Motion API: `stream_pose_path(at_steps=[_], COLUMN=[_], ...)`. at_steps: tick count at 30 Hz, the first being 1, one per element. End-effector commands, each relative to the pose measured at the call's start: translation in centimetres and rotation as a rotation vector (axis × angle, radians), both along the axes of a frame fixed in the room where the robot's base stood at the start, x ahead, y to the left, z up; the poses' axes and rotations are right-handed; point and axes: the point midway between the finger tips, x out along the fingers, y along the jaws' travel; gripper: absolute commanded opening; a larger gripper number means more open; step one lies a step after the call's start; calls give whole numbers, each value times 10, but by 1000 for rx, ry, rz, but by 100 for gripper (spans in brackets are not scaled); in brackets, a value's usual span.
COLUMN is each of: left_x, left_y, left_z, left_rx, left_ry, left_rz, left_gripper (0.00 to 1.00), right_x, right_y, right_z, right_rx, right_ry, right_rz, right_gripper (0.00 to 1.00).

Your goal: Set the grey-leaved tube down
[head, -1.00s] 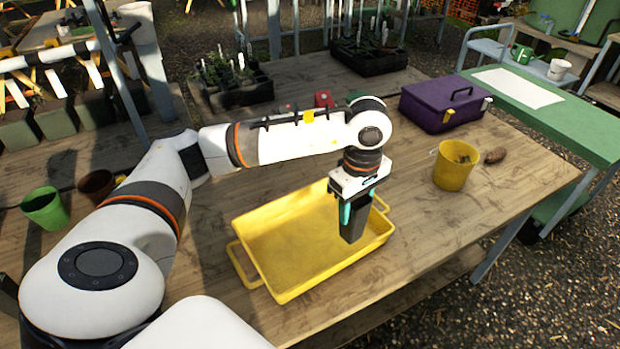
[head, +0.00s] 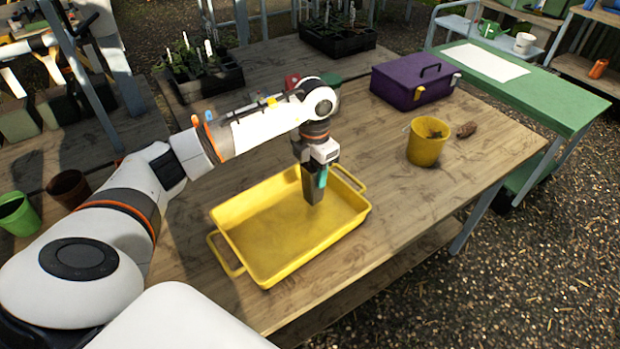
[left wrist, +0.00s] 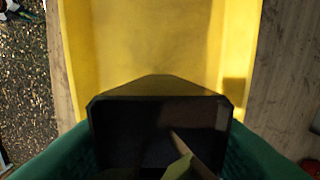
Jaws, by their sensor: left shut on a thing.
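My left gripper (head: 319,176) is shut on a dark, square, tapering tube (head: 312,190). The tube is upright, inside the outline of the yellow tray (head: 262,276), towards its right end. I cannot tell whether its base touches the tray floor. In the left wrist view the tube's black rim (left wrist: 155,98) sits between the green fingers, with the yellow tray (left wrist: 150,40) beyond. A small pale green leaf (left wrist: 178,167) shows at the bottom of that view; the rest of the plant is hidden. My right gripper is not in view.
The tray's left and middle are empty. A yellow bucket (head: 427,143), a brown lump (head: 466,130) and a purple toolbox (head: 412,88) stand to the right on the wooden table (head: 420,195). Dark crates of seedlings (head: 205,80) are behind. Green and brown pots (head: 17,214) are at left.

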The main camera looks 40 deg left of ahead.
Motion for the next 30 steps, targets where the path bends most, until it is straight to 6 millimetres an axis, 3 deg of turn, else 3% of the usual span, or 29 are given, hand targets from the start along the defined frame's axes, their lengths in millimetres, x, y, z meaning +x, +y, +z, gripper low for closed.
stream_pose_path(at_steps=[12, 22, 23, 24, 27, 30], left_x=[0, 0, 0, 0, 0, 0], left_y=[0, 0, 0, 0, 0, 0], left_z=[-42, -47, -46, -46, -46, -46], left_rx=[0, 0, 1, 1, 1, 1], left_ry=[-1, -2, -1, -1, -1, -1], left_rz=[-2, -3, -3, -3, -3, -3], left_gripper=[18, 18, 48, 55, 67, 67], right_x=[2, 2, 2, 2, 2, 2], right_y=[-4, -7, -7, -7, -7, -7], right_z=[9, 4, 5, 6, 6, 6], right_rx=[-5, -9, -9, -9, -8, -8], right_ry=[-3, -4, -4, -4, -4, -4], right_rz=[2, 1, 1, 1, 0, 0], right_gripper=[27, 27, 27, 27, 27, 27])
